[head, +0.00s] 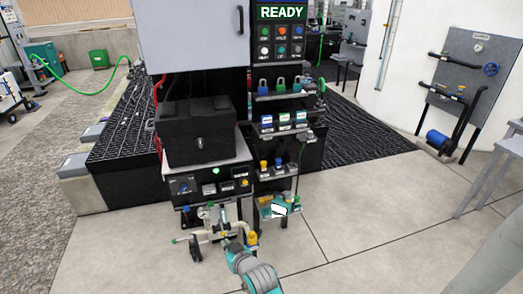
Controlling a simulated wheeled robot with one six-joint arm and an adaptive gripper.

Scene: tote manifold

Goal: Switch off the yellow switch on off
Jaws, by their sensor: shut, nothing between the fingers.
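A low dark control panel (208,186) stands under the black box, with small round controls and labels on its sloped face. A small yellow knob (245,183) sits at its right end; whether it is the named switch, and its on or off position, is too small to tell. Another yellow part (251,240) stands lower down, beside my arm. My teal and grey arm rises from the bottom edge. My gripper (229,243) is at its far end, below the panel among pipework, shut and empty, apart from the yellow knob. Its fingers are hard to make out.
A pipe assembly with a gauge (203,212) stands just in front of the panel. A black box (196,132) sits above it. Shelves with padlocks (280,85) and bottles (278,163) rise at right, below a READY display (281,12).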

